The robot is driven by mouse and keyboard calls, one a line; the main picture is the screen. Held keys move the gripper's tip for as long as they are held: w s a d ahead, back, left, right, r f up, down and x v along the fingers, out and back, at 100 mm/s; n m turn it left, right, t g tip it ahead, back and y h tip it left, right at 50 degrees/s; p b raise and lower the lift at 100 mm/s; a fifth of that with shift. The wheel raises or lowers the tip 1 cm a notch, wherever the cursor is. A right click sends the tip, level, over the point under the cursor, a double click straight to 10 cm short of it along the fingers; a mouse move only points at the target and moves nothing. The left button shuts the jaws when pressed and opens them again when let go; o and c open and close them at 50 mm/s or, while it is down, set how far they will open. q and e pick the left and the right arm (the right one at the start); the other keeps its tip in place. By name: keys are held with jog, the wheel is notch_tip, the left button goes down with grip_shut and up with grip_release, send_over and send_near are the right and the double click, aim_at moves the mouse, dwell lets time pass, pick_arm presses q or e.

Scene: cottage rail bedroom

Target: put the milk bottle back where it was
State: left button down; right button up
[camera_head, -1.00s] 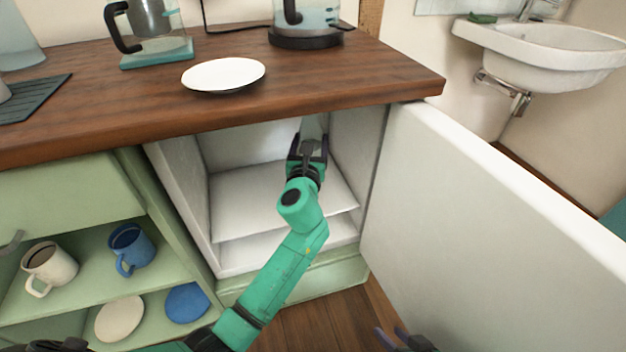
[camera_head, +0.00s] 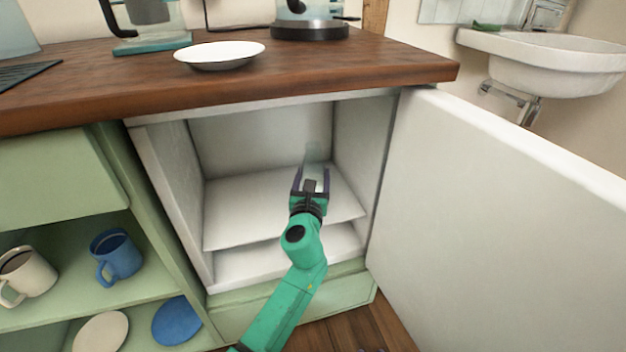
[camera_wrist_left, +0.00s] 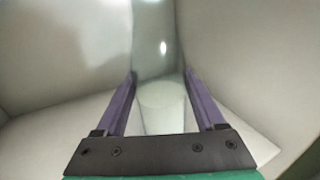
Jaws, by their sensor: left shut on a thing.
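My left gripper (camera_head: 311,180) reaches into the open white fridge compartment (camera_head: 262,140), above its upper shelf (camera_head: 235,205). Its purple fingers are shut on the milk bottle (camera_head: 316,158), which shows as a faint, see-through shape. In the left wrist view the bottle (camera_wrist_left: 160,98) is pale and glassy between the two fingers (camera_wrist_left: 158,100). I cannot tell whether its base touches the shelf. The white fridge door (camera_head: 490,200) stands wide open on the right. My right gripper is not in view.
The wooden worktop (camera_head: 380,70) overhangs the fridge and carries a white plate (camera_head: 219,55) and a kettle (camera_head: 309,28). Open green shelves on the left hold a blue mug (camera_head: 117,257) and a cream mug (camera_head: 27,274). The left part of the fridge shelf is bare.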

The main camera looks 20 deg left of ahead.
pick_arm(q)
jog(key=shift+f, duration=0.1)
grip_release()
jog(key=shift+s+r, duration=0.2)
jog(key=shift+s, duration=0.05)
jog(key=s+d+p, duration=0.2)
jog(key=s+p, duration=0.1)
jog(key=s, duration=0.8)
jog(key=shift+s, duration=0.2)
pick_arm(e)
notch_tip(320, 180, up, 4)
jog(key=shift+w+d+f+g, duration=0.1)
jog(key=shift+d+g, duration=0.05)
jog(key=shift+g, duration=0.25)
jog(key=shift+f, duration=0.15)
